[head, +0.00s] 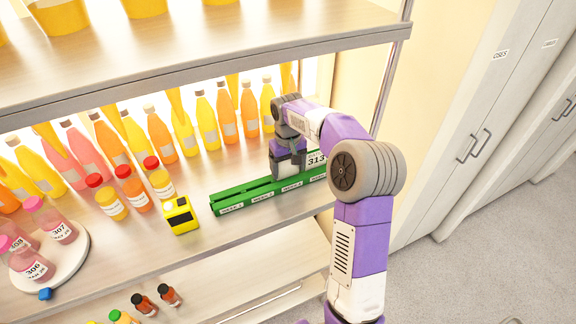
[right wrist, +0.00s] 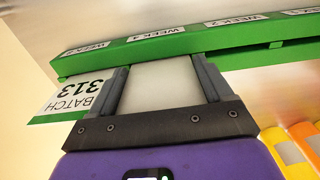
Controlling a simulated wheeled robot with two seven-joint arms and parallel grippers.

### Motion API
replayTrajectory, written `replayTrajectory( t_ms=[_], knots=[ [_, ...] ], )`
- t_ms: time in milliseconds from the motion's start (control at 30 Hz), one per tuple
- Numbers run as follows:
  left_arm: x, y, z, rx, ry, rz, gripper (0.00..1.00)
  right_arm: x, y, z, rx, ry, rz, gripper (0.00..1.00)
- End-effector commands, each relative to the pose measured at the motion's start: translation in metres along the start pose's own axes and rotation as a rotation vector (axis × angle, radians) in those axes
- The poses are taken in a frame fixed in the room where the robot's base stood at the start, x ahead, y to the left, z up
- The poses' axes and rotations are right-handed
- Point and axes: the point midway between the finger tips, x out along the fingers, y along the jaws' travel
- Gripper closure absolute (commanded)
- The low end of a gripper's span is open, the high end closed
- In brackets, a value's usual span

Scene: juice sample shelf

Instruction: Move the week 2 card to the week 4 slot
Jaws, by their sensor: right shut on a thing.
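My left gripper is not in view.
A yellow device (head: 179,215) stands left of the rack. Several bottles line the back, and small jars (head: 112,203) stand before them. A round white stand (head: 72,262) holds pink samples at left. The upper shelf (head: 240,68) overhangs. The rack's left part is clear of cards.

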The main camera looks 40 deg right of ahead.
Motion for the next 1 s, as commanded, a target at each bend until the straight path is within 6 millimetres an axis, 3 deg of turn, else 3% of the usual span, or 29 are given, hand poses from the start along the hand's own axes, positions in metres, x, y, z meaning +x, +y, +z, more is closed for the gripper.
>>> replayTrajectory(
  t_ms=[267,300,433,767,1000],
  knots=[
    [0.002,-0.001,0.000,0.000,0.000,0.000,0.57,0.003,0.000,0.000,0.000,0.000,0.000,0.50],
    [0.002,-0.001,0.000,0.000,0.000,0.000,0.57,0.003,0.000,0.000,0.000,0.000,0.000,0.19],
    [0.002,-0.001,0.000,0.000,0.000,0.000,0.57,0.003,0.000,0.000,0.000,0.000,0.000,0.00],
    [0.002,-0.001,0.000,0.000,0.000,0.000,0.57,-0.002,0.001,0.000,0.001,0.002,0.001,0.00],
    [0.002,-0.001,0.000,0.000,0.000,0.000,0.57,-0.041,-0.001,-0.001,-0.001,0.004,0.001,0.00]
  ],
)
